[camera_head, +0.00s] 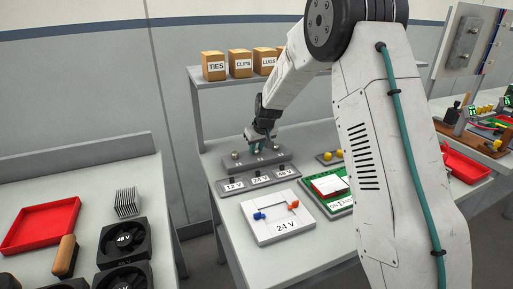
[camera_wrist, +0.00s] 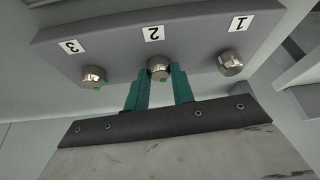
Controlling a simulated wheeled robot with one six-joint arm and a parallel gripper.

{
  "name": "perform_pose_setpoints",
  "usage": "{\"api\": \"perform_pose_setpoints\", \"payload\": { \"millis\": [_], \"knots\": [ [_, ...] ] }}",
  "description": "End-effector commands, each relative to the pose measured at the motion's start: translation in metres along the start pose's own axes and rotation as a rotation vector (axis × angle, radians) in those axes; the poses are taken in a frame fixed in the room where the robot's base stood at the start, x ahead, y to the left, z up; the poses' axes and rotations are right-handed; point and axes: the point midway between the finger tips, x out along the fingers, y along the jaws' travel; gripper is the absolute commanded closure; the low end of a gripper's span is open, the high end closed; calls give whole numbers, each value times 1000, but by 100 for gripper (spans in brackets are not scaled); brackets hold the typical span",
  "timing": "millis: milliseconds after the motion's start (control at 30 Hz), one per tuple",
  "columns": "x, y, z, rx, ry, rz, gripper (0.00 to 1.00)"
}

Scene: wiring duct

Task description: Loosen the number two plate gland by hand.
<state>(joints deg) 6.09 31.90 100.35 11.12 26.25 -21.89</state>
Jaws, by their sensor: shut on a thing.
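The grey gland plate (camera_wrist: 105,47) carries three silver glands under labels that read 3, 2 and 1 upside down. In the wrist view the number two gland (camera_wrist: 158,64) is in the middle, with a green mark on its lower edge. My gripper (camera_wrist: 160,78) has its teal fingers shut on this gland, one on each side. The number three gland (camera_wrist: 93,75), left, also shows a green mark. The number one gland (camera_wrist: 230,62), right, shows none. In the head view my gripper (camera_head: 260,144) is at the plate (camera_head: 270,161), and my fingers hide the middle gland.
In front of the plate is a grey strip (camera_head: 260,178) with labels including 12 V and 24 V. A white 24 V board (camera_head: 271,217) and a green-edged board (camera_head: 333,204) lie nearer. Small cardboard boxes (camera_head: 240,65) stand on the shelf above. A red tray (camera_head: 40,226) is on the left table.

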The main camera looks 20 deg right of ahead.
Motion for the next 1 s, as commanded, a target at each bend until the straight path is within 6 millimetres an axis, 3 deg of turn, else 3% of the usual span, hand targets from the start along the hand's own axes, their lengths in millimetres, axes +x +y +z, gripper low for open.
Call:
{"api": "perform_pose_setpoints", "payload": {
  "millis": [600, 933, 967, 1000],
  "knots": [
    [2, 4, -1, -622, -1, -260, 100],
    [2, 3, 0, -690, -1, -287, 100],
    [2, 3, 0, -690, -2, -287, 70],
    [2, 3, 0, -690, -1, -287, 59]
  ]
}}
